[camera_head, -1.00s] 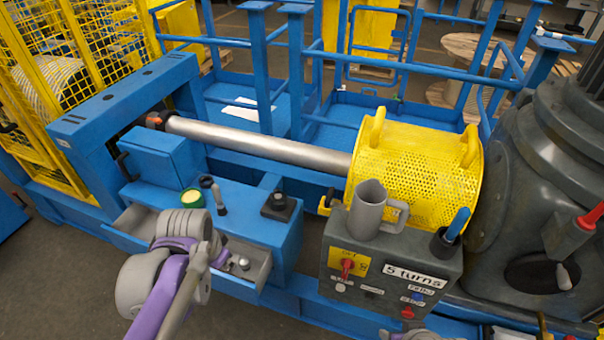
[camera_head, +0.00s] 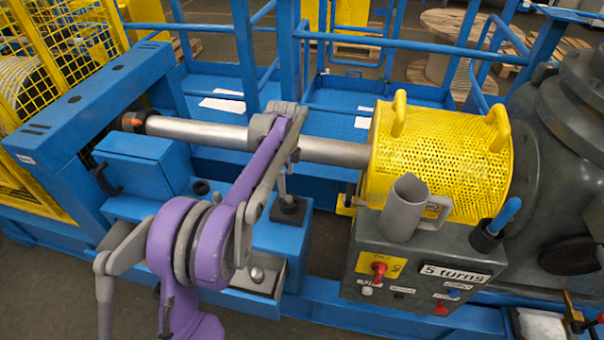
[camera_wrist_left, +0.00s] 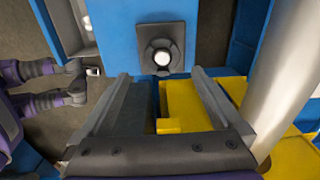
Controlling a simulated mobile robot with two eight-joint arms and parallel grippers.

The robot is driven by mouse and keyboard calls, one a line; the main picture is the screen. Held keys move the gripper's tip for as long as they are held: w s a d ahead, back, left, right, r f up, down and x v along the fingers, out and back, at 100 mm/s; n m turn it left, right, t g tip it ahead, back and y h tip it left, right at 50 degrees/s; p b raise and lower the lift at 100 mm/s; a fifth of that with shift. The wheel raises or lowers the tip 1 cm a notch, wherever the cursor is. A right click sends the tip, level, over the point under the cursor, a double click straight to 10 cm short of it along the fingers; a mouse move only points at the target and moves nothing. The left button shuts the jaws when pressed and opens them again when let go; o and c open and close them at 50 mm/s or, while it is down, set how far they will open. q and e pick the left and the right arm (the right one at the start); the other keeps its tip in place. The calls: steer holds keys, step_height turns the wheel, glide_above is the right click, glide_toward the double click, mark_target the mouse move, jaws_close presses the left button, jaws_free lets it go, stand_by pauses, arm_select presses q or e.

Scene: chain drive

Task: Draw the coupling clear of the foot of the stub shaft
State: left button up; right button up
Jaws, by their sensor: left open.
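The stub shaft (camera_wrist_left: 162,58) shows end-on in the left wrist view as a pale round end. A dark collar around it (camera_wrist_left: 158,70) looks like the coupling, low on the square black foot (camera_wrist_left: 178,36). In the head view the foot (camera_head: 287,213) sits on the blue frame, and my arm partly hides what stands on it. My left gripper (camera_wrist_left: 160,78) is open, its fingers apart and pointing toward the foot, with nothing held. It also shows in the head view (camera_head: 286,180), above the foot. I cannot tell whether either finger touches the coupling. My right gripper is not in view.
A long steel shaft (camera_head: 200,132) runs behind my left gripper to the yellow perforated guard (camera_head: 440,165). A grey jug (camera_head: 404,208) stands on the control box (camera_head: 365,255). A blue-handled tool (camera_head: 503,218) stands beside it. An open drawer (camera_head: 262,275) lies below my arm.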

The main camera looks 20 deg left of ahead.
mark_target(288, 198)
arm_select(q)
steer(key=shift+w+f, duration=0.2)
steer(key=shift+w, duration=0.1)
steer(key=shift+f, duration=0.2)
step_height(288, 198, down, 10)
steer(key=shift+d+f+b, duration=0.1)
steer(key=shift+b, duration=0.4)
jaws_close()
